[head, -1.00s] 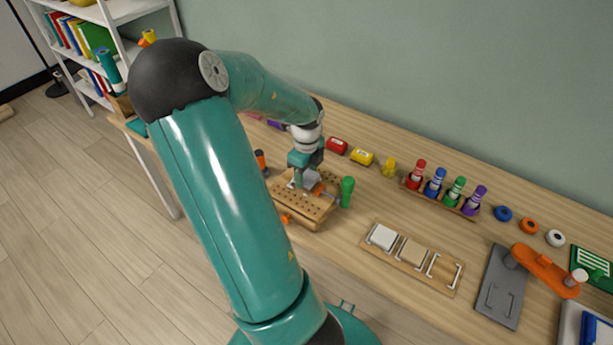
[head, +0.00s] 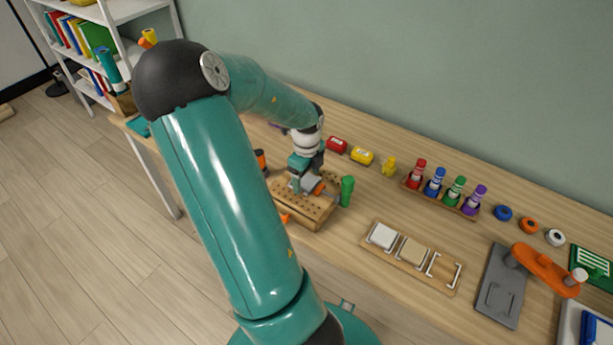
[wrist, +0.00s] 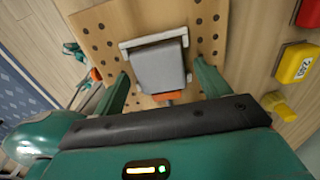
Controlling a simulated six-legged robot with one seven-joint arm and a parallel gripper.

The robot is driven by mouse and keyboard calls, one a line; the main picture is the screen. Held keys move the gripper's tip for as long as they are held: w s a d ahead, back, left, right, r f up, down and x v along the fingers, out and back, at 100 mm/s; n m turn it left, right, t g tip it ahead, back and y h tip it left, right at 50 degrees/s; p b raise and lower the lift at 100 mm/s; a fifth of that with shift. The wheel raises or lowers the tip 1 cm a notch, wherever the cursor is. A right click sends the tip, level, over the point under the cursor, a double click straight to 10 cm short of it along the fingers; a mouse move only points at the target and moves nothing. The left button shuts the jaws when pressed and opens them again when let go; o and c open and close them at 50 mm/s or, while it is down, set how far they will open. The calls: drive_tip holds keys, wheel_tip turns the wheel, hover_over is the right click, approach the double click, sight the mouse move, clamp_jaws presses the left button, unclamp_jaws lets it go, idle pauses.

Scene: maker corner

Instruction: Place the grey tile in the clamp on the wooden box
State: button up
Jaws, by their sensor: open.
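The wooden box (head: 309,213) with a perforated top stands on the table in the head view, and its top (wrist: 104,24) fills much of the wrist view. The grey tile (wrist: 160,68) is at the clamp on this top, between pale brackets (wrist: 184,34). An orange clamp part (wrist: 167,96) shows at its near edge. I cannot tell whether the tile is fully flat. My gripper (wrist: 163,82) is open, one finger on each side of the tile with gaps between. In the head view my gripper (head: 300,187) is low over the box and hides most of the tile.
A green-handled tool (head: 347,190) stands at the box's right side and a dark orange-topped item (head: 260,160) at its left. A wooden holder (head: 370,250) with pale tiles lies to the right. Red (head: 337,145) and yellow (head: 362,157) blocks lie behind.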

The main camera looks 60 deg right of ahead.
sight(306, 180)
wheel_tip(306, 180, up, 12)
drive_tip(key=w+a+r+n+t+y, duration=0.1)
drive_tip(key=w+a+r+n, duration=0.2)
drive_tip(key=w+a+n, duration=0.45)
drive_tip(key=w+a+r+n+t+y, duration=0.15)
drive_tip(key=w+a+n, duration=0.25)
drive_tip(key=a+n, duration=0.65)
drive_tip(key=s+a+r+n+t+h, duration=0.1)
drive_tip(key=a+r+n, duration=0.3)
drive_tip(key=a+n, duration=0.6)
drive_tip(key=s+a+r+n+t+h, duration=0.1)
drive_tip(key=s+a+r+n+t, duration=0.1)
drive_tip(key=a+n, duration=0.7)
drive_tip(key=s+a+r, duration=0.1)
drive_tip(key=a+r, duration=0.1)
drive_tip(key=a, duration=0.3)
drive_tip(key=shift+s+a+r+n, duration=0.2)
drive_tip(key=shift+a+r+n, duration=0.1)
drive_tip(key=shift+n, duration=0.1)
drive_tip(key=shift+h, duration=0.25)
drive_tip(key=c, duration=0.8)
drive_tip(key=shift+a, duration=0.25)
drive_tip(key=shift+c, duration=0.2)
